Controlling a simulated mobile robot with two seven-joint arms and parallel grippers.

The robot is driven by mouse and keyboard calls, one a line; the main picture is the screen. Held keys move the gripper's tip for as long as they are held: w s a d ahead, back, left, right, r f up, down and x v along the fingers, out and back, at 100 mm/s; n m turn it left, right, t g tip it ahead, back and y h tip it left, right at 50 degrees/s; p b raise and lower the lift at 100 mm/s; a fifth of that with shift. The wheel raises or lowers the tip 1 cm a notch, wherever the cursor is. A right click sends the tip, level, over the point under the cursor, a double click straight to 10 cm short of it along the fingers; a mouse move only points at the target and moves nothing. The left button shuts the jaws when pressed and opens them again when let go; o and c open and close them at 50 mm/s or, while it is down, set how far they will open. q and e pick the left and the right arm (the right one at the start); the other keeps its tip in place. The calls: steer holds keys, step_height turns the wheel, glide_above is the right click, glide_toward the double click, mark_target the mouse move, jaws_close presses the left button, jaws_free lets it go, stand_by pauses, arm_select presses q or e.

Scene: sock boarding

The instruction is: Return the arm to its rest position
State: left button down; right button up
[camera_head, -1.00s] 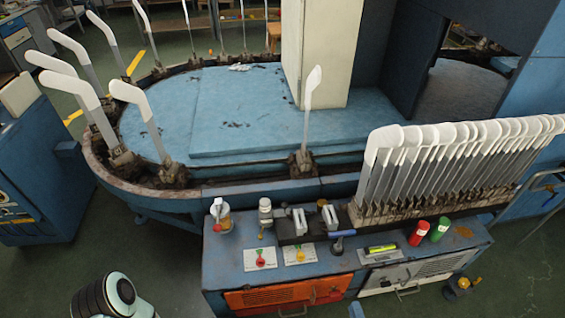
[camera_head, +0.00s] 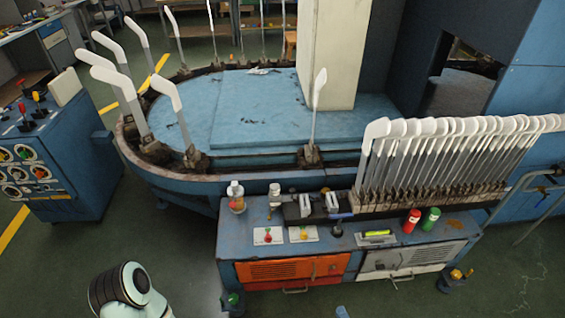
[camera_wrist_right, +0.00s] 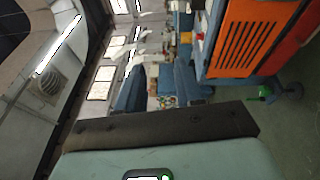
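My right gripper (camera_wrist_right: 160,66) shows in the right wrist view as two blue fingers standing apart beyond a dark bar, with nothing between them. In the head view only a small blue tip (camera_head: 342,311) shows at the bottom edge, which seems to be part of this gripper. It is in front of the blue workbench (camera_head: 235,255), apart from it. A rounded white and black link of my arm is at the bottom left of the head view. My left gripper is not in view.
A control console (camera_head: 80,165) is at left. Floor in front is clear.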

steer(key=s+a+n+g+y, duration=0.3)
steer(key=a+n+g+y, duration=0.3)
steer(key=a+n, duration=0.35)
steer(key=s+a+n+g+y, duration=0.2)
steer(key=s+a+n+g, duration=0.5)
steer(key=s+n+g, duration=0.35)
steer(key=s+d+f+n+g+h, duration=0.25)
steer(key=s+n+g+h, duration=0.3)
steer(key=s+n, duration=0.5)
steer(key=w+d+r+n+t+h, duration=0.2)
steer(key=w+d+n+h, duration=0.3)
steer(key=n, duration=0.9)
steer(key=shift+d+r+t+h+p, duration=0.3)
steer(key=shift+d+t+h+p, duration=0.15)
steer(key=shift+d+t, duration=0.3)
steer(key=shift+w, duration=0.1)
